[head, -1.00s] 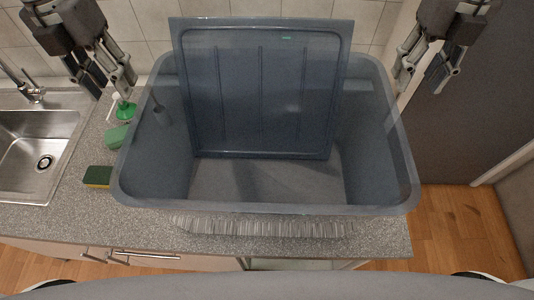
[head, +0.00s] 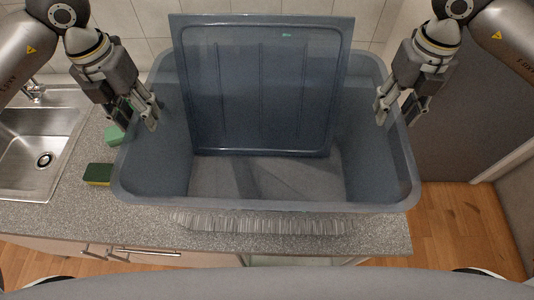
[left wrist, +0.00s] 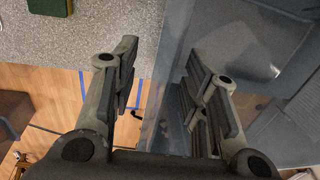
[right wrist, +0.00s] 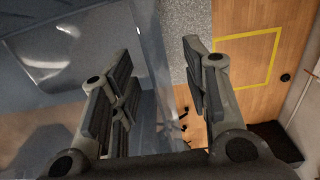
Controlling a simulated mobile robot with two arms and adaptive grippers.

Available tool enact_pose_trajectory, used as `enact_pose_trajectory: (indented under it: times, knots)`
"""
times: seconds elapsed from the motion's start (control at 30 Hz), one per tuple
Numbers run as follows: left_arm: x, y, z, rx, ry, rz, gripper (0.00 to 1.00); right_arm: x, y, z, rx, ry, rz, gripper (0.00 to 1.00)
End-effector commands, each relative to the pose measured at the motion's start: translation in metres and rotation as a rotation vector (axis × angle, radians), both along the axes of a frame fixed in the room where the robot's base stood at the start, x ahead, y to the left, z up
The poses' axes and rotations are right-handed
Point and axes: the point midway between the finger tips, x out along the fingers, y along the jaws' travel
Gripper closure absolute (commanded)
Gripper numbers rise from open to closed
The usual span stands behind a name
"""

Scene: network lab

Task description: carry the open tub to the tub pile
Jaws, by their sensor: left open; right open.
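The open tub (head: 270,203) is a large translucent blue-grey plastic box on the counter in the head view. Its lid (head: 262,90) stands upright inside it, leaning toward the back. My left gripper (head: 146,112) is open at the tub's left wall; the left wrist view shows its fingers on either side of that wall (left wrist: 172,75). My right gripper (head: 396,110) is open at the right wall; the right wrist view shows its fingers on either side of that wall (right wrist: 152,45). Whether the fingers touch the walls cannot be told. No tub pile is seen.
The speckled grey counter (head: 385,238) has a steel sink (head: 45,150) at the left. A green and yellow sponge (head: 98,174) and another green item (head: 114,135) lie between sink and tub. Tiled wall is behind. Wooden floor (head: 462,225) is open at the right, by a dark grey panel (head: 470,120).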

Motion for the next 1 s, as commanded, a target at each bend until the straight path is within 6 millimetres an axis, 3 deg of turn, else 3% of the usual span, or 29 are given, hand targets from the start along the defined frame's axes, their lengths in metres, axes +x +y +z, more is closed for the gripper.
enact_pose_trajectory:
  times: [0.4,0.73,1.0]
  knots:
    - [-0.0002,-0.0006,-0.0076,0.000,0.000,-0.001,0.59,0.0000,-0.0001,-0.0076,0.000,-0.001,0.000,0.57]
    - [-0.0002,-0.0004,-0.0073,0.000,0.000,-0.001,1.00,0.0000,-0.0001,-0.0074,0.000,-0.001,0.000,0.98]
    - [-0.0001,0.0000,-0.0071,0.001,0.000,0.000,1.00,0.0001,-0.0004,-0.0072,-0.001,-0.001,-0.001,1.00]
